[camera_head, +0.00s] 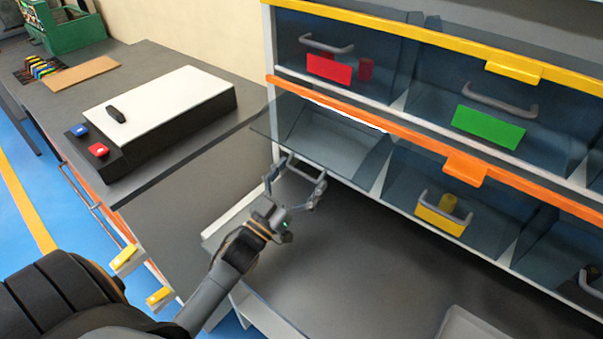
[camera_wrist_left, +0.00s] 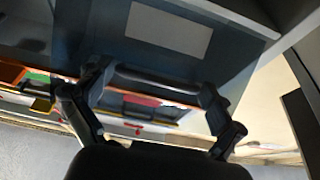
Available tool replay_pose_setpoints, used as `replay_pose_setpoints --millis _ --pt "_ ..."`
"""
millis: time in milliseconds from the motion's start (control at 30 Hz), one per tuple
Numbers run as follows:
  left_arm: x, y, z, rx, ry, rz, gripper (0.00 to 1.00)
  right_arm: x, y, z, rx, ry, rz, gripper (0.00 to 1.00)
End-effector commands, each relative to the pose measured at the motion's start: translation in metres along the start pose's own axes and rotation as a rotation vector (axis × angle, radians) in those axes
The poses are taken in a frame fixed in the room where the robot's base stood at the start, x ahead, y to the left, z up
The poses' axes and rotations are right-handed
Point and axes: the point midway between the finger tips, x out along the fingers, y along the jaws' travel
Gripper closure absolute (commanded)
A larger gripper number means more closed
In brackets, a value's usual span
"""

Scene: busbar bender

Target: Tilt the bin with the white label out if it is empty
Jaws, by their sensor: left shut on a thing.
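The bin with the white label (camera_head: 330,143) is in the lower row at the left of the rack. Its clear front leans outward, and the part of its inside that shows looks empty. In the head view the label is at most a thin white edge; the white label (camera_wrist_left: 170,28) shows flat in the left wrist view. My left gripper (camera_head: 297,184) is at the bin's grey handle, below the tilted front. In the left wrist view the gripper (camera_wrist_left: 155,92) is shut on the handle (camera_wrist_left: 158,80), one finger at each end. My right gripper is out of view.
Bins with a red label (camera_head: 328,69) and a green label (camera_head: 487,127) are above. A yellow-labelled bin (camera_head: 440,221) holding a yellow piece is to the right. A bench with a white-topped device (camera_head: 160,105) is at left. The dark surface below the rack is mostly clear.

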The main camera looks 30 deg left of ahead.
Motion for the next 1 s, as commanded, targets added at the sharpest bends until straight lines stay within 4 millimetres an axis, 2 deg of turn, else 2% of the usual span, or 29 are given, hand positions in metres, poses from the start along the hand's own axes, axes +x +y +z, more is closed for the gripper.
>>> replay_pose_setpoints --millis 33,267,300,600,733,867,1000 --pt "-0.003 0.0 0.007 -0.001 -0.019 -0.002 0.63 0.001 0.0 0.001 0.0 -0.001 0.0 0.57" --pt "-0.003 0.001 0.007 0.0 -0.02 -0.002 0.63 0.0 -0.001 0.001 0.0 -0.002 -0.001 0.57" --pt "-0.003 0.001 0.007 0.0 -0.02 -0.002 0.0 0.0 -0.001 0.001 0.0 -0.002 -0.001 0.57" --pt "-0.001 0.0 0.003 0.0 -0.009 -0.001 0.0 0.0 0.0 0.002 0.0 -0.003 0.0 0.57" --pt "-0.007 0.0 0.004 0.0 -0.01 -0.001 0.0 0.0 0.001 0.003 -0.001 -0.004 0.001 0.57" --pt "-0.025 0.0 0.005 0.0 -0.014 -0.002 0.0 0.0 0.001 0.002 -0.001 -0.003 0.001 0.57" --pt "-0.058 0.001 0.006 -0.002 -0.02 -0.002 0.0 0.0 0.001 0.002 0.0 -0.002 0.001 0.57"
